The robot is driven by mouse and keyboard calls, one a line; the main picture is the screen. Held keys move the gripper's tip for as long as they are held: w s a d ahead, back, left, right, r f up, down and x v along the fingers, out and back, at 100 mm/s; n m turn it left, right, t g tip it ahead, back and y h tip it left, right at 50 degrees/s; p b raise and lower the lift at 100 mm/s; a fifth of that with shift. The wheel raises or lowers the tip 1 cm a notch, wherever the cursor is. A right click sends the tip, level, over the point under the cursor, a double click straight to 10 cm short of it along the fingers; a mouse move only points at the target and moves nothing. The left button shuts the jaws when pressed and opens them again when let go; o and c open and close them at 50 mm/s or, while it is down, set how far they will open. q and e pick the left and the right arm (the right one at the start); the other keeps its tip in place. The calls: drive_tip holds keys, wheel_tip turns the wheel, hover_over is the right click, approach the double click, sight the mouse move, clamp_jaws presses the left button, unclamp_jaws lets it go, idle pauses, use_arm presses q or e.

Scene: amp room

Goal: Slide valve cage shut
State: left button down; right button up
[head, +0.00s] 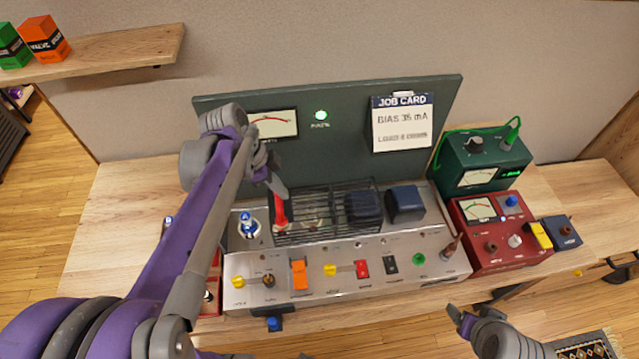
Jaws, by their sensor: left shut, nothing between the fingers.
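The valve cage (330,208), a frame of dark wire bars, sits on top of the silver amplifier chassis (345,263). A red upright handle (281,212) stands at its left end. A blue and white valve marked A (249,224) stands left of the cage, outside the bars. Dim shapes show through the bars. My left gripper (280,188) is shut and empty at the top of the red handle; whether it touches cannot be told. My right gripper (462,316) is low at the right, away from the cage, its fingers only partly visible.
A dark blue block (405,203) stands right of the cage. Knobs and switches line the chassis front. A green meter box (482,160) and a red meter box (502,234) stand at the right. A dark panel (340,130) with a job card (402,122) rises behind.

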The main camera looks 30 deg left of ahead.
use_arm(q)
drive_tip(key=s+a, duration=0.6)
drive_tip(key=a, duration=0.4)
drive_tip(key=shift+s+b, duration=0.35)
drive_tip(key=shift+b, duration=0.1)
use_arm(e)
drive_tip(key=shift+s+f, duration=0.3)
drive_tip(key=shift+f, duration=0.45)
use_arm(q)
drive_tip(key=shift+w, duration=0.1)
wheel_tip(320, 180, up, 10)
drive_tip(key=p, duration=0.1)
drive_tip(key=shift+d+r, duration=0.15)
drive_tip(key=shift+d, duration=0.05)
use_arm(e)
drive_tip(key=shift+s+d+r, duration=0.2)
drive_tip(key=shift+r, duration=0.2)
drive_tip(key=shift+s+d+r, duration=0.15)
drive_tip(key=shift+d+r, duration=0.05)
drive_tip(key=shift+r, duration=0.2)
